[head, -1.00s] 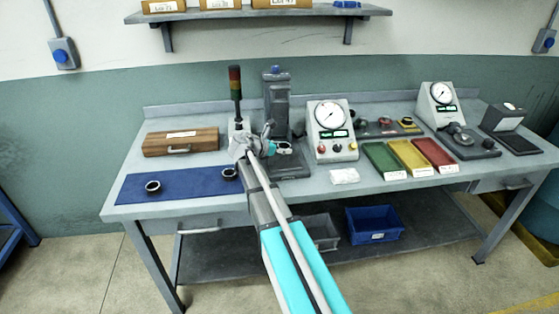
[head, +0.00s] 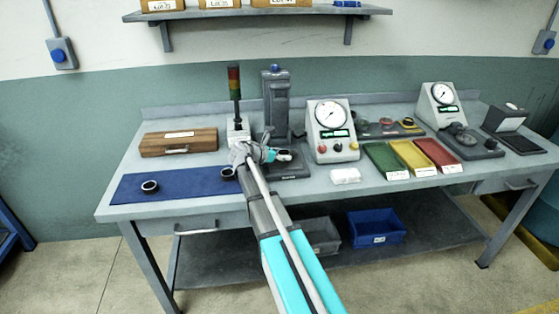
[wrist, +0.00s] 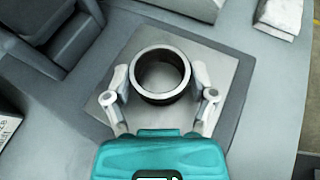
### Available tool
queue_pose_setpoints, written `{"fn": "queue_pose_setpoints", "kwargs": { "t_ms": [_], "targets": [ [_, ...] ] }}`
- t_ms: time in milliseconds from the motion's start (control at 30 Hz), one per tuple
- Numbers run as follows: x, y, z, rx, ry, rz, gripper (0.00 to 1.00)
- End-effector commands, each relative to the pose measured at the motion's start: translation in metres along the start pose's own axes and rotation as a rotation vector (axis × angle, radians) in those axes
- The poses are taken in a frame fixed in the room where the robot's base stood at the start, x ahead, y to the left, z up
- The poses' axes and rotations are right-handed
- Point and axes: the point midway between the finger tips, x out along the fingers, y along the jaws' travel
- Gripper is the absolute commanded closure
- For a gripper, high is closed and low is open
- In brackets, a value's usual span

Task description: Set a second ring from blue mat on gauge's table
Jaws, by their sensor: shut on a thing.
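My gripper (head: 274,155) is shut on a dark ring with a bright rim (wrist: 161,76). One finger is on each side of the ring, which lies flat and level. In the wrist view the ring is over the square grey table (wrist: 231,72) of the column gauge (head: 277,108). I cannot tell whether it touches the table. Two other rings are on the blue mat (head: 190,183): one at the left (head: 149,186) and one near the right end (head: 228,173), close by my arm.
A wooden case (head: 179,143) stands behind the mat. A signal tower (head: 235,95) stands left of the gauge. A dial unit (head: 331,130) stands to its right, with a white block (head: 345,176) and green, yellow and red trays (head: 411,156) beyond.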

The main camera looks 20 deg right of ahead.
Motion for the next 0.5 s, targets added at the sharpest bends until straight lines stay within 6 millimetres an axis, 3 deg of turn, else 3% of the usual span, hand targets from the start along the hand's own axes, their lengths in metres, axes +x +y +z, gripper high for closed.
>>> {"fn": "queue_pose_setpoints", "kwargs": {
  "t_ms": [500],
  "targets": [
    [0.0015,0.0003,-0.005,0.0,0.0,0.001,0.8]
  ]
}}
